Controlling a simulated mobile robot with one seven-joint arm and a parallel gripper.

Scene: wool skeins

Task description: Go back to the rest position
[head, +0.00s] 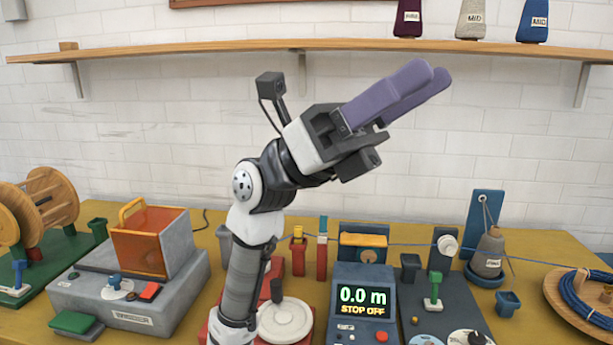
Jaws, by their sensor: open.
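My gripper (418,88) has two long purple fingers and is raised well above the table, in front of the white brick wall. It points up and to the right, with its fingertips a little below the level of the wooden shelf in the picture. It is open and I see nothing between the fingers, though one finger partly covers the other.
The table (575,245) holds a grey machine with an orange box (150,240), a display (362,300) reading "0.0 m STOP OFF", a yarn cone (488,255) and a wooden dish (560,295) with blue yarn. A shelf (200,47) with several cones runs along the wall. Space around the gripper looks clear.

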